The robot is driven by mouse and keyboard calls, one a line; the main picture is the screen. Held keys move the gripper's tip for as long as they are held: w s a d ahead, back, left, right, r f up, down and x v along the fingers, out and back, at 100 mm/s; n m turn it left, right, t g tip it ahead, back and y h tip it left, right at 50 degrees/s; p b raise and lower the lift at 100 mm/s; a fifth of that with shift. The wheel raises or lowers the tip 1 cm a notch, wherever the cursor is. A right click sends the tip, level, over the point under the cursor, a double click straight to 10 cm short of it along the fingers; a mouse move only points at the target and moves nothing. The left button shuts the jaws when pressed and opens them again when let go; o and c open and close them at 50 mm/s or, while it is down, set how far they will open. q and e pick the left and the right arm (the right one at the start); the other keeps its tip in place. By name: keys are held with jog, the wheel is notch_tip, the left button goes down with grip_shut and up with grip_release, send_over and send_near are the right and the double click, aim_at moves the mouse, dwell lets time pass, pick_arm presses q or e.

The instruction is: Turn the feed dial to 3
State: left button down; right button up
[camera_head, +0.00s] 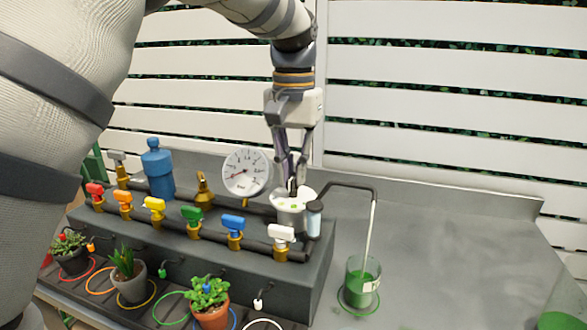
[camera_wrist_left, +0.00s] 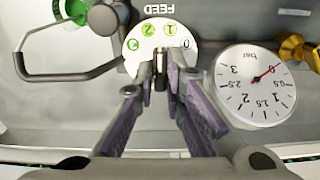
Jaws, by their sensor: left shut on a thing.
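The feed dial has a round white plate (camera_wrist_left: 142,32) marked FEED, with numbers including 0 and 3 and green marks. The plate appears upside down in the wrist view. In the head view its white top (camera_head: 291,199) sits at the right rear of the dark block. My left gripper (camera_head: 293,188) reaches down from above onto the dial. In the left wrist view its fingers (camera_wrist_left: 160,82) are closed together on the dial's knob, which they mostly hide. I cannot tell which number the knob points to. My right gripper is not in view.
A pressure gauge (camera_head: 245,172) stands left of the dial, its red needle near 0. Several coloured valves, including a blue one (camera_head: 233,224), line the dark block (camera_head: 290,285). Potted plants (camera_head: 209,300) stand in front.

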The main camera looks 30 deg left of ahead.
aim_at(293, 176)
pick_arm(q)
jog(key=n, duration=0.6)
jog(key=shift+n, duration=0.3)
jog(key=n, duration=0.5)
jog(key=shift+n, duration=0.5)
jog(key=c, duration=1.7)
grip_release()
jog(key=shift+o, duration=0.2)
notch_tip(293, 176, up, 12)
